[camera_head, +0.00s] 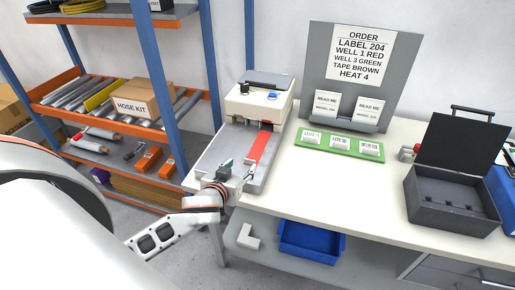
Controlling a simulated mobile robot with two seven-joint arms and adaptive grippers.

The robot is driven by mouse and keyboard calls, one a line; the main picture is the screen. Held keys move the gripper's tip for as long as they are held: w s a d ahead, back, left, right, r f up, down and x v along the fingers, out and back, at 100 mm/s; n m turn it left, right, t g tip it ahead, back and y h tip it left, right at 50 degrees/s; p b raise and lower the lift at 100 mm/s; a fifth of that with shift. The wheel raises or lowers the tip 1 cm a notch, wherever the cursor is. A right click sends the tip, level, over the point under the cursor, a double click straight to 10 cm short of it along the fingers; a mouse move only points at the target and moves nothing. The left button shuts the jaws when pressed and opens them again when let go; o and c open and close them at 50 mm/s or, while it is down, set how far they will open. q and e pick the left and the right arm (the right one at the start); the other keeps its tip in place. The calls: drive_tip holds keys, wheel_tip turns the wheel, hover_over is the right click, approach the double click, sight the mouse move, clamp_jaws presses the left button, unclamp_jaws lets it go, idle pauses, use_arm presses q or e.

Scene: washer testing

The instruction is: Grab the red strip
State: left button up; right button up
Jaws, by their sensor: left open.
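The red strip (261,144) lies on the grey bed of a cream-coloured machine (258,104) at the left end of the white table. It runs from under the machine's front toward me. My left gripper (238,169) is open and empty at the front of that bed, close to the strip's near end, a little to its left. The gripper partly covers the bed, and I cannot tell whether a finger touches the strip. My right gripper is not in view.
A green tray (324,149) with several white pieces lies right of the machine. Behind it stands a grey board (310,65) with an order sheet. An open dark case (449,208) stands at the right. A shelf (115,124) stands at the left, a blue bin (307,238) below the table.

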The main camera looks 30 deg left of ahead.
sight(249, 167)
use_arm(q)
drive_tip(key=x, duration=0.6)
drive_tip(key=shift+w+d+f, duration=0.2)
drive_tip(key=shift+w+d, duration=0.1)
drive_tip(key=shift+d, duration=0.05)
drive_tip(key=c, duration=0.9)
